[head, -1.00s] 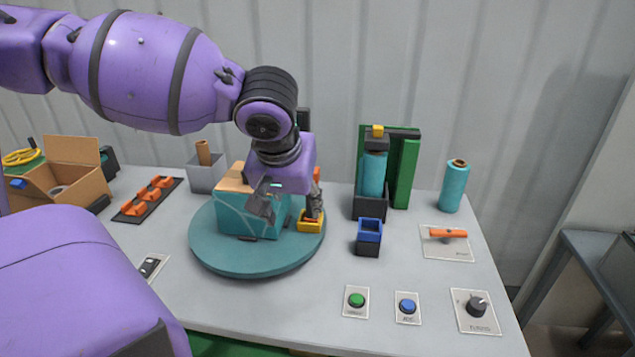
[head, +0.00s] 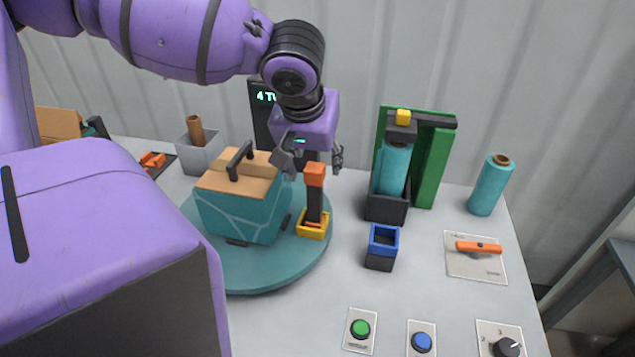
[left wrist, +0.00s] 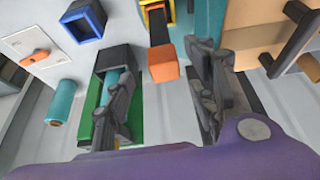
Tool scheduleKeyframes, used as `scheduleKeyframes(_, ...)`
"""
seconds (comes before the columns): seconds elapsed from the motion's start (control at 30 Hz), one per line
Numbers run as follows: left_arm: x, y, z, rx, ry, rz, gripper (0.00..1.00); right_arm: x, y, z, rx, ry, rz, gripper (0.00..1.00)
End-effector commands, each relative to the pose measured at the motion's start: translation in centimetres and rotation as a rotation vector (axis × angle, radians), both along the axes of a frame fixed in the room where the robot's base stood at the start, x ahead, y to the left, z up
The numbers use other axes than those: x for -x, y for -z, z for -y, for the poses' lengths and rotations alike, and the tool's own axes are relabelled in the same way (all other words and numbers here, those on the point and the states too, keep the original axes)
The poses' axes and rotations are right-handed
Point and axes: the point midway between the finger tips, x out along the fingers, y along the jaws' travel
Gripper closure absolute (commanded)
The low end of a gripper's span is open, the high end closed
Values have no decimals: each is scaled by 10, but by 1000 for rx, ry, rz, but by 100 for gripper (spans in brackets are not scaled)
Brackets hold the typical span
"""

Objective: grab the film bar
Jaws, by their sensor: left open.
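The film bar, a dark upright bar with an orange top (head: 315,176), stands in a yellow socket (head: 313,223) on the teal turntable (head: 265,275). My left gripper (head: 312,158) is open above it, one finger on each side of the bar's top end; contact cannot be told. In the left wrist view the orange top (left wrist: 163,65) shows in the gap between the open fingers (left wrist: 165,72), nothing gripped. A teal box (head: 240,215) with a tan top and black handle stands beside the bar on the turntable. My right gripper is not in view.
Right of the turntable are a blue-rimmed black holder (head: 381,255), a green film stand with a teal roll (head: 394,170), and a loose teal roll (head: 490,185). An orange-handled switch plate (head: 478,248) and green (head: 360,329) and blue (head: 421,342) buttons are nearer.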

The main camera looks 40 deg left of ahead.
Motion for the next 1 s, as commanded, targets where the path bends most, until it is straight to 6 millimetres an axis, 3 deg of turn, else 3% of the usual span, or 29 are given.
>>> scheduleKeyframes(0.33, -10, 49, -13, -1, -1, -7, 48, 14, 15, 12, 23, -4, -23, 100)
scheduleKeyframes(0.67, -14, 52, -14, -1, 1, 1, 48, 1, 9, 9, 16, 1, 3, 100)
scheduleKeyframes(1.0, -14, 52, -14, 0, 1, 0, 93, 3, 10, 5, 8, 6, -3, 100)
